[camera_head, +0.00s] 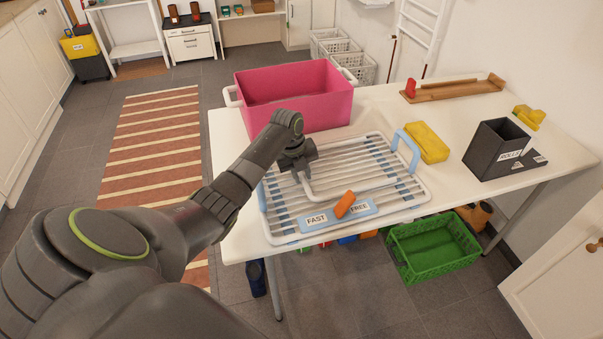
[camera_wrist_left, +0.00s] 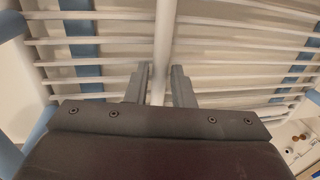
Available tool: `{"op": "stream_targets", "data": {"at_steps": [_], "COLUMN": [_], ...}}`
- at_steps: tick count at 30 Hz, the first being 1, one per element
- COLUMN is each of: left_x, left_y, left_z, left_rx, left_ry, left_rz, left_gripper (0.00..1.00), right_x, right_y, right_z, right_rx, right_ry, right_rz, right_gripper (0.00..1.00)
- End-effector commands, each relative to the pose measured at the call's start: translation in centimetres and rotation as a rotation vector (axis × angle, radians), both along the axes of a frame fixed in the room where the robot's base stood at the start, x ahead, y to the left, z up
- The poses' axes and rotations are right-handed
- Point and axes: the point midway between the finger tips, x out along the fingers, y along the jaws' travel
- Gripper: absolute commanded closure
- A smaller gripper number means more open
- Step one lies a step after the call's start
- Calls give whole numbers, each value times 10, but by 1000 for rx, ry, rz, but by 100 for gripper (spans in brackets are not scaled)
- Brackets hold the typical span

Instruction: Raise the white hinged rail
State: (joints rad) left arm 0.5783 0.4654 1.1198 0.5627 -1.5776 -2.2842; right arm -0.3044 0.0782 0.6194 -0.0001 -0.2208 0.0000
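The white hinged rail (camera_head: 355,187) is a bent bar lying low over the slatted white and pale-blue rack (camera_head: 410,205) on the table. My left gripper (camera_head: 303,174) points down at the rail's left end. In the left wrist view the rail (camera_wrist_left: 163,40) runs between the two fingers of my left gripper (camera_wrist_left: 160,68). One finger stands on each side of it. I cannot tell whether both fingers touch it. An orange lever (camera_head: 345,204) sits on the rack's front plate between labels FAST and FREE. My right gripper is not in view.
A pink bin (camera_head: 293,90) stands just behind the rack. A light-blue upright loop (camera_head: 405,148) and a yellow sponge (camera_head: 427,142) are at its right. A black box (camera_head: 495,149) and wooden tray (camera_head: 455,90) stand farther right. A green crate (camera_head: 433,247) is below the table.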

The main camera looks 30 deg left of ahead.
Motion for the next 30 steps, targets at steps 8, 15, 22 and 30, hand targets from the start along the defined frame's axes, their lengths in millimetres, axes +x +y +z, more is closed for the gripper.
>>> {"op": "stream_targets", "data": {"at_steps": [8, 15, 22, 30], "left_x": [0, 0, 3, 17], "left_y": [0, 0, -2, -12], "left_z": [0, 4, 28, 85], "left_rx": [0, 1, 0, -3], "left_ry": [0, -1, -4, -8], "left_rz": [0, 0, -1, -2], "left_gripper": [100, 100, 100, 100], "right_x": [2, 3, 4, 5], "right_y": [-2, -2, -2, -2], "right_z": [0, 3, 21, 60], "right_rx": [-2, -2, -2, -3], "right_ry": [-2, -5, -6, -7], "right_rz": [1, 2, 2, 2], "right_gripper": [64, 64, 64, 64]}}
